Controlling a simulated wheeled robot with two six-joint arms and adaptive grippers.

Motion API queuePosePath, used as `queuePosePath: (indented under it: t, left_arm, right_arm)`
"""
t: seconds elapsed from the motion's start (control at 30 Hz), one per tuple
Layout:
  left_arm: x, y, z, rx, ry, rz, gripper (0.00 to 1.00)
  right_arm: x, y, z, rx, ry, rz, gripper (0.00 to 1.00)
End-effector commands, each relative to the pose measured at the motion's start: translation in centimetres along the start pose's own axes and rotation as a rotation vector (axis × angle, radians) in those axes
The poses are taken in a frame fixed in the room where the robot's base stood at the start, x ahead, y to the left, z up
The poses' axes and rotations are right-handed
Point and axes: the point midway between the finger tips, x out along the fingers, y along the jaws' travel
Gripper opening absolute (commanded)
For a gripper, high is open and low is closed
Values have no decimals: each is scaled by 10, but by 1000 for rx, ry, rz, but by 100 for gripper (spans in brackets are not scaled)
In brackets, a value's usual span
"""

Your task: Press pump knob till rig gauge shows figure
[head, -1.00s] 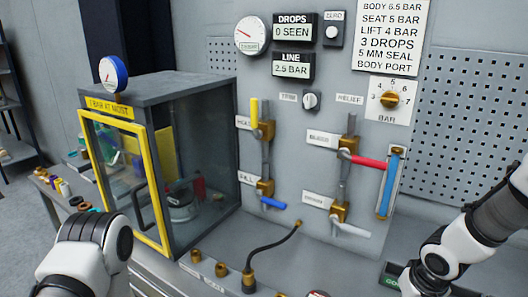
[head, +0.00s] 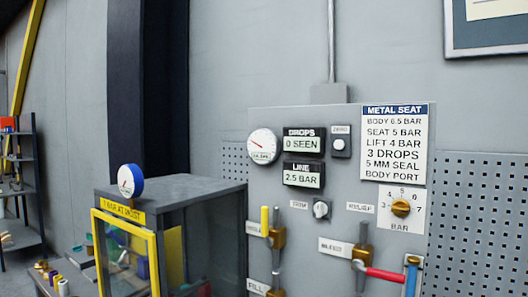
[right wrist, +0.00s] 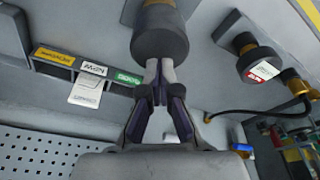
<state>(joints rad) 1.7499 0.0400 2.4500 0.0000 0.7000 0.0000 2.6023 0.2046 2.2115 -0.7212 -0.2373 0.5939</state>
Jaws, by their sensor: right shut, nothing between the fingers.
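The rig gauge (head: 262,146) is a round white dial on the grey panel in the head view; its small readout is too blurred to read. The line display (head: 303,176) beside it reads 2.5 BAR. In the right wrist view my right gripper (right wrist: 159,88) is shut and empty. Its fingertips are at a dark round knob (right wrist: 160,38), seemingly against its face; I cannot tell whether they press it. A second dark knob with a red and white label (right wrist: 258,62) is to the right. Which one is the pump knob cannot be read. My left gripper is not in view.
The yellow-framed cabinet (head: 152,213) stands left of the panel, with a blue-rimmed gauge (head: 130,181) on top. A red lever (head: 385,273) sticks out at lower right. A black hose (right wrist: 232,112) runs near the right gripper. Colored tags (right wrist: 88,70) are at its left.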

Motion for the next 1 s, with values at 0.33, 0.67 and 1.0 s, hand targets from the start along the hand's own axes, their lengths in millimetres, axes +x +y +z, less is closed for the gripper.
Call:
queuePosePath:
  t: [0.33, 0.67, 1.0]
  left_arm:
    - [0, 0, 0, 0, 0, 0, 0]
    - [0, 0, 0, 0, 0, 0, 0]
    - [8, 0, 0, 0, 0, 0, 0]
  right_arm:
    - [0, 0, 0, 0, 0, 0, 0]
    - [0, 0, 0, 0, 0, 0, 0]
    - [7, 0, 2, 0, 0, 0, 0]
